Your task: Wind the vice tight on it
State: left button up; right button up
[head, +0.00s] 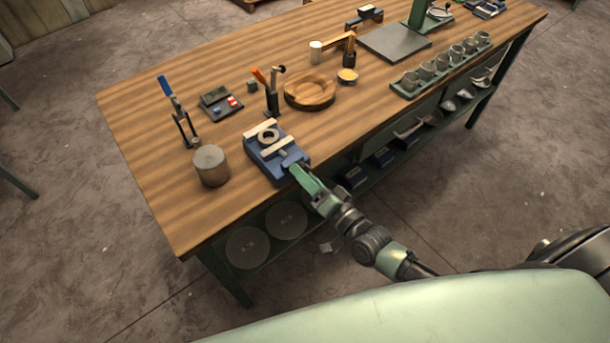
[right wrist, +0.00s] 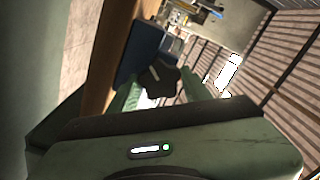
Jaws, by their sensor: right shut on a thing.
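The blue vice (head: 282,168) stands at the front edge of the wooden bench, with pale jaw bars. A grey ring-shaped piece (head: 268,135) sits between the jaws; I cannot tell whether both jaws touch it. My right gripper (head: 297,170) reaches the vice's front from the lower right. In the right wrist view its green fingers are shut on a dark vice handle (right wrist: 160,79), with the blue vice body (right wrist: 146,46) just beyond. The fingers hide part of the handle in the head view. My left gripper is not in view.
A grey cylinder (head: 211,167) stands left of the vice. A blue-handled tool (head: 178,112), an orange-handled tool (head: 271,95) and a round wooden dish (head: 310,92) stand behind it. A rack of metal cups (head: 440,70) lies along the right front edge. The bench's left end (head: 140,130) is clear.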

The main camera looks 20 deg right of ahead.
jog(key=shift+s+f, duration=0.1)
jog(key=shift+f, duration=0.05)
jog(key=o, duration=1.4)
jog(key=shift+c, duration=0.2)
jog(key=b+v, duration=0.2)
jog(key=v, duration=0.5)
jog(key=shift+s, duration=0.3)
jog(key=shift+d, duration=0.15)
